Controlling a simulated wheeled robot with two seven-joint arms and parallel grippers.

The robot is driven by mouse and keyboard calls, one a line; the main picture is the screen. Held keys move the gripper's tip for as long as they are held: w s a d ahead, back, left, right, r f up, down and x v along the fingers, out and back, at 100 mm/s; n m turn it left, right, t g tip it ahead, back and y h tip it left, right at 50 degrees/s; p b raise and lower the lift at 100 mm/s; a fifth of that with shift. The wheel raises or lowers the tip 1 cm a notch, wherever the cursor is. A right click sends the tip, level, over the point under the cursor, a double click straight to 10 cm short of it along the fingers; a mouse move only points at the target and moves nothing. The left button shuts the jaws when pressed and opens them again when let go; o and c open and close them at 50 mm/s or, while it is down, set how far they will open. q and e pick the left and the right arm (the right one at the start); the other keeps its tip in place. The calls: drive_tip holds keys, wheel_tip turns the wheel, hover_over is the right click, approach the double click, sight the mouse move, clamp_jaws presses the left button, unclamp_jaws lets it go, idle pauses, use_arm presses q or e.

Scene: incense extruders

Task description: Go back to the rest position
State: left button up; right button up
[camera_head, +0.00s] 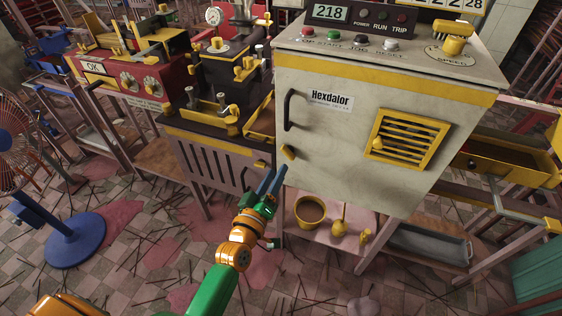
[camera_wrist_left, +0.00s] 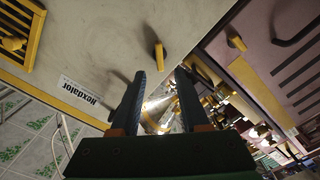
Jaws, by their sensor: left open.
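My left gripper (camera_head: 271,181) is in front of the lower left of the pale Hexdalor cabinet (camera_head: 345,150), with its two dark fingers pointing up toward it. In the left wrist view the fingers of the left gripper (camera_wrist_left: 161,78) stand apart with nothing held between them. A yellow latch (camera_head: 288,152) on the cabinet's left edge is just beyond the fingertips; the latch also shows in the left wrist view (camera_wrist_left: 158,56). The cabinet door looks shut. My right gripper is not in view.
A dark extruder bench (camera_head: 215,140) stands left of the cabinet. A blue-based fan (camera_head: 75,239) is at far left. A low shelf holds a yellow-rimmed pot (camera_head: 309,211) under the cabinet. A yellow drawer (camera_head: 510,158) juts out at right. Thin sticks litter the tiled floor.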

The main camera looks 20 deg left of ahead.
use_arm(q)
drive_tip(key=shift+s, duration=0.35)
drive_tip(key=shift+f, duration=0.1)
drive_tip(key=s+d+f+m+g+p, duration=0.1)
drive_tip(key=s+f+m+g+p, duration=0.3)
drive_tip(key=s+f, duration=0.45)
drive_tip(key=s+d+f+m+g+p, duration=0.1)
drive_tip(key=s+f+m+g+p, duration=0.15)
drive_tip(key=s+f+g, duration=0.65)
drive_tip(key=s+a+f+m+g+p, duration=0.2)
drive_tip(key=s+f, duration=0.3)
drive_tip(key=s, duration=0.5)
drive_tip(key=s+a+f+m+g+p, duration=0.1)
drive_tip(key=s+f, duration=0.4)
drive_tip(key=s, duration=0.5)
drive_tip(key=shift+s+a+m+g+y+p, duration=0.25)
drive_tip(key=shift+a+m+g+p, duration=0.2)
drive_tip(key=shift+a+m, duration=0.4)
drive_tip(key=shift+w, duration=0.15)
